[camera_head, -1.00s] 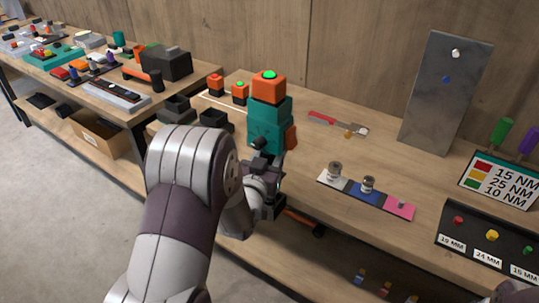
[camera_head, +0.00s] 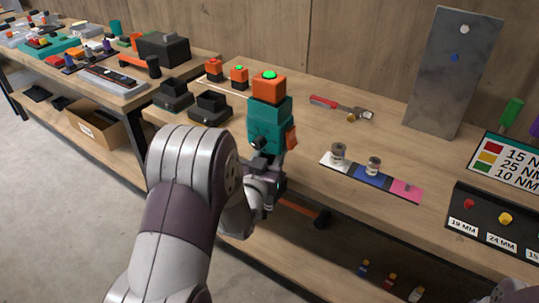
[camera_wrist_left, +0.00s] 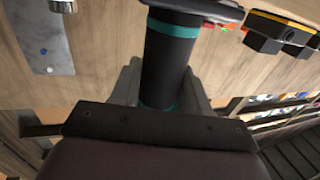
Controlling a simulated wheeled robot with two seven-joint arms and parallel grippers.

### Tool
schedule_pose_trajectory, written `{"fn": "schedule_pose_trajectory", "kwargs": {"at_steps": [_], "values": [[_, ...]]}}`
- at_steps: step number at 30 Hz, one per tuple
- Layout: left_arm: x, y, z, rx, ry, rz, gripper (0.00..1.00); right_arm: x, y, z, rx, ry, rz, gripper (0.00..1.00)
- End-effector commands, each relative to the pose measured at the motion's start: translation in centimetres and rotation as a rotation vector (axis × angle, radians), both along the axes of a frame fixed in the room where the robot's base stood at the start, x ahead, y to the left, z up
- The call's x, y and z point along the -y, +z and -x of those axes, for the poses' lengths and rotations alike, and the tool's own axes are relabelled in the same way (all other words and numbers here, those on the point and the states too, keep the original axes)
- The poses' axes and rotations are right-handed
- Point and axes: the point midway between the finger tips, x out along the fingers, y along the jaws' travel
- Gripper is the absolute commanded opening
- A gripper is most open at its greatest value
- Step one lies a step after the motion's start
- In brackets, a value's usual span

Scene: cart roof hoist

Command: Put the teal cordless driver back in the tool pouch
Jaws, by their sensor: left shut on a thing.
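The teal cordless driver (camera_head: 268,128) is upright in the head view, with an orange block and a green light on top. My left gripper (camera_head: 264,188) is shut on it, near the front edge of the bench. In the left wrist view, its dark handle with teal bands (camera_wrist_left: 168,62) stands between the fingers of my left gripper (camera_wrist_left: 163,92). I cannot make out the tool pouch; my left arm hides part of the bench front. My right gripper is not in view.
Black docks (camera_head: 210,107) and orange blocks (camera_head: 239,77) stand left on the bench (camera_head: 310,145). A red-handled tool (camera_head: 340,107) lies behind. A coloured strip (camera_head: 371,176) with metal sockets and a grey panel (camera_head: 452,75) are to the right. An orange-handled tool (camera_head: 303,211) shows below the edge.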

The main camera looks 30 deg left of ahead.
Motion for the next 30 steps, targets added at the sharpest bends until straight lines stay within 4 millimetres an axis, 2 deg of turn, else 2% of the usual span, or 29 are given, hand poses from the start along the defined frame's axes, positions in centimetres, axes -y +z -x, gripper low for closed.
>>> {"fn": "schedule_pose_trajectory", "kwargs": {"at_steps": [5, 30], "values": [[0.0, 0.3, -0.1, 0.008, 0.0, -0.002, 0.0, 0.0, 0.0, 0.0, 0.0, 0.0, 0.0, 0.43], [0.0, -0.8, -0.1, 0.007, 0.0, -0.002, 0.0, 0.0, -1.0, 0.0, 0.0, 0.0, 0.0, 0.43]]}}
